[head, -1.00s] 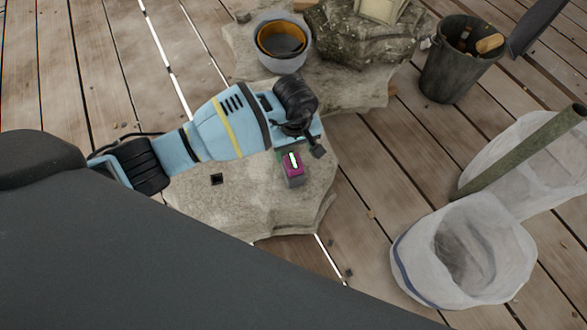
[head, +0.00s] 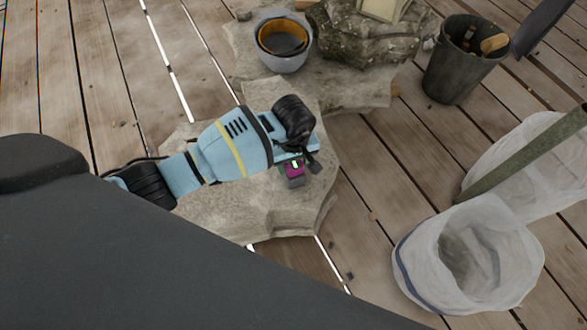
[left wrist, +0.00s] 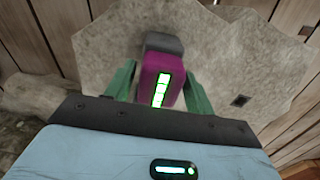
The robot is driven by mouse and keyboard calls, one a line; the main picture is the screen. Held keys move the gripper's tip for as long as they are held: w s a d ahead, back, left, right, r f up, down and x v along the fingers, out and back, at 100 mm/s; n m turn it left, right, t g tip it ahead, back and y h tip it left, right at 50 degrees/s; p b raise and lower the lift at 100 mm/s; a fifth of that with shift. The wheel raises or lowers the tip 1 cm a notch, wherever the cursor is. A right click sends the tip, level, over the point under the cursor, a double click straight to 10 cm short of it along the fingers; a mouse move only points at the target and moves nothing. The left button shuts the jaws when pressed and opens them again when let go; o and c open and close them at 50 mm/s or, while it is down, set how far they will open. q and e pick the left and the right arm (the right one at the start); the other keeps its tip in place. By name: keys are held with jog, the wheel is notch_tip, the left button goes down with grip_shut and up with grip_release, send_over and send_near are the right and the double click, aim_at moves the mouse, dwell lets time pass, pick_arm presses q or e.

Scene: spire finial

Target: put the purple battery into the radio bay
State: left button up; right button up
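The purple battery (head: 293,170), with a grey end and a lit green-white strip, is on the pale stone slab (head: 230,215). My left gripper (head: 297,163) is right over it in the head view and covers part of it. In the left wrist view the green fingers (left wrist: 160,88) are open on either side of the battery (left wrist: 153,72), with what looks like a narrow gap; the tips' contact is unclear. I cannot make out a radio or its bay. My right gripper is not in view.
A small dark square (left wrist: 240,101) marks the slab. Behind are nested bowls (head: 284,45), a mossy rock (head: 365,35) and a dark bucket (head: 462,65). White sacks (head: 468,255) stand at the right. Bare wooden planks lie between them.

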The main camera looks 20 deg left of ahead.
pick_arm(q)
jog(key=c, duration=0.9)
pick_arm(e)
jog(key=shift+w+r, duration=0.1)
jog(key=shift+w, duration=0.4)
pick_arm(q)
jog(key=shift+r, duration=0.1)
